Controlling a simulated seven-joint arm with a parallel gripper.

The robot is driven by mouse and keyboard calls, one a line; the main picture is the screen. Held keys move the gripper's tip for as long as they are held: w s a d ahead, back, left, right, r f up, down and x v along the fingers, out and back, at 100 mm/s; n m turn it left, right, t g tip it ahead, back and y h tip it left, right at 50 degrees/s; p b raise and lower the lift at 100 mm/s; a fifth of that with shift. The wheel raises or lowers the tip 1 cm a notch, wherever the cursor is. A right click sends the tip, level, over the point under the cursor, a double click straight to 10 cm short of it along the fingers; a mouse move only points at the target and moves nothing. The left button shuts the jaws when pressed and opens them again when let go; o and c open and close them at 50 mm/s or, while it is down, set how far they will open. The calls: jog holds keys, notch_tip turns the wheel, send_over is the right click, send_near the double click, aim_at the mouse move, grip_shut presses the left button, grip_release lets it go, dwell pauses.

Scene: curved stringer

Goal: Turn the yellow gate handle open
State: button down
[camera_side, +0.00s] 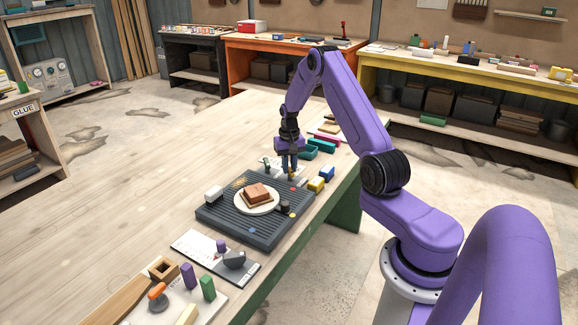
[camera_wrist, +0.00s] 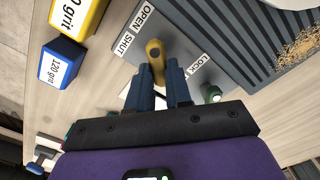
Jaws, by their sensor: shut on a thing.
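The yellow gate handle (camera_wrist: 154,47) is on a grey plate (camera_wrist: 178,22) in the wrist view. The plate bears the words OPEN and SHUT to the left of the handle and LOCK to its right. The handle's near part lies between the two blue fingers of my gripper (camera_wrist: 158,72), which are shut on it. The handle's rounded end shows beyond the fingertips, beside the SHUT label, and its near end is hidden. In the side view my gripper (camera_side: 290,176) points down at the far end of the dark ribbed board (camera_side: 237,222), and the handle is mostly covered.
A green knob (camera_wrist: 211,93) stands right of the fingers, near the LOCK label. Yellow (camera_side: 316,184) and blue (camera_side: 327,173) grit blocks lie right of the gripper. A round plate (camera_side: 271,208) with a brown block (camera_side: 257,193) sits on the board. The table's left side is clear.

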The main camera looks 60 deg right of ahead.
aim_at(290, 168)
jog(key=shift+m, duration=0.5)
jog(key=c, duration=1)
grip_release()
jog(key=shift+c, duration=0.2)
jog(key=shift+r, duration=0.1)
notch_tip(290, 168, up, 17)
jog(key=shift+r, duration=0.15)
